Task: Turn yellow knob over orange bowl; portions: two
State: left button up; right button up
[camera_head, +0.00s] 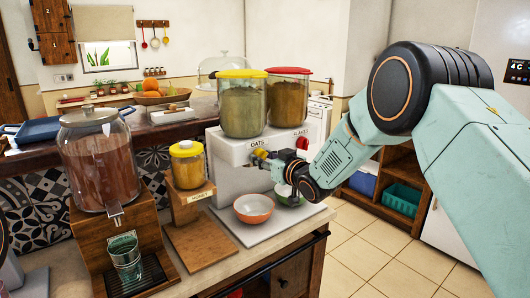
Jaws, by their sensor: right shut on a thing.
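The orange bowl (253,210) stands upright on the white base below the knob. I cannot make out what is inside it. My left gripper is not in view.
A red knob (302,143) is under the "FLAKES" label. A green bowl (288,196) stands partly behind my right gripper.

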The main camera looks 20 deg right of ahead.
jog(key=m+p, duration=0.1)
jog(key=m, duration=0.1)
jog(key=m+p, duration=0.1)
jog(key=shift+d+r+m+y, duration=0.1)
jog(key=shift+r+m+y, duration=0.25)
jog(key=shift+m+y, duration=0.05)
jog(key=shift+w+m+g+p, duration=0.1)
jog(key=shift+m+g+p, duration=0.2)
jog(key=shift+m+p, duration=0.75)
jog(key=shift+m, duration=0.25)
jog(key=o, duration=1.2)
jog(key=shift+f, duration=0.15)
jog(key=shift+s+d, duration=0.15)
jog(key=shift+s, duration=0.2)
jog(key=v, duration=1.1)
jog(key=shift+s+d, duration=0.15)
